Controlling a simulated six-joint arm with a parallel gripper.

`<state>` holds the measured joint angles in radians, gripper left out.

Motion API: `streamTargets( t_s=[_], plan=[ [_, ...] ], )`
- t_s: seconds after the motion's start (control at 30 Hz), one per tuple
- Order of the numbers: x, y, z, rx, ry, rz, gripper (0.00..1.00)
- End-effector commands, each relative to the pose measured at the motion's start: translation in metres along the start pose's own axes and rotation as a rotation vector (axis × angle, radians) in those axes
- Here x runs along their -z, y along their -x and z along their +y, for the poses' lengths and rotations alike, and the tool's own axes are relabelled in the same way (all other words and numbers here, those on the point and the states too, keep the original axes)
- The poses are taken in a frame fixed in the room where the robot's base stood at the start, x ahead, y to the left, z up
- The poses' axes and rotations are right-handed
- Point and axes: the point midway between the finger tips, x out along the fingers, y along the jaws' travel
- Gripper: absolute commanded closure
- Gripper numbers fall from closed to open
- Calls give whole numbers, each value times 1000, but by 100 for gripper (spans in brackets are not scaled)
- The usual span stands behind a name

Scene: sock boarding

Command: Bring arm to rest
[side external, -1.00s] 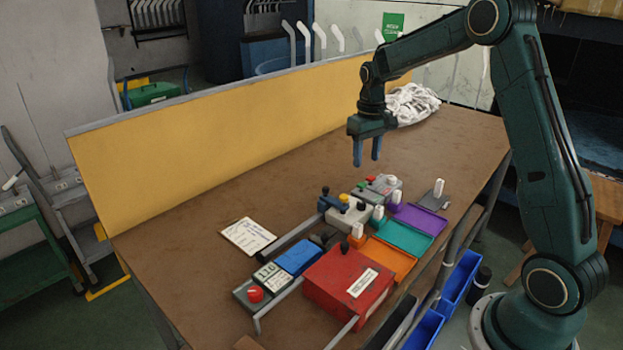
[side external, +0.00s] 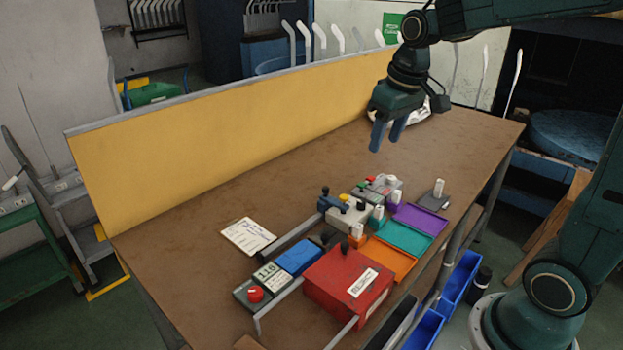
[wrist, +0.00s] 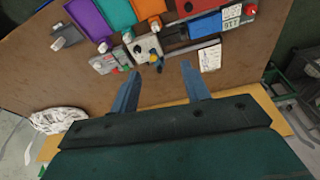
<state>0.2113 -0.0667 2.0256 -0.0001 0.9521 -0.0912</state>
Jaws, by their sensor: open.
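My gripper (side external: 387,136) hangs above the far part of the brown bench, with its two blue fingers apart and nothing between them. In the wrist view the open fingers (wrist: 160,90) show at the bottom middle, with the bench top beyond them. My gripper is clear of the bench and of the items on it. My arm reaches in from the upper right.
Below stand a red box (side external: 347,285), orange (side external: 388,260), teal (side external: 405,238) and purple (side external: 420,218) trays, and grey fixtures (side external: 349,218). A yellow panel (side external: 240,150) edges the bench (side external: 200,220). A white bundle (wrist: 58,119) lies behind my gripper.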

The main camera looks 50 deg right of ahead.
Motion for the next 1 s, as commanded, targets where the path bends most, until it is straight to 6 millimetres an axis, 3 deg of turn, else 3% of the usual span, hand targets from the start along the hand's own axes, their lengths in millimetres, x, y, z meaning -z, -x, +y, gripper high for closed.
streamTargets(
  t_s=[0.1, 0.43, 0.8, 1.0],
  plan=[
    [-22, 16, -12, 4, 18, 41, 53],
    [-85, 42, -36, 23, 59, 137, 53],
    [-149, 46, -50, 53, 98, 237, 53],
    [-165, 44, -53, 62, 106, 261, 53]
  ],
)
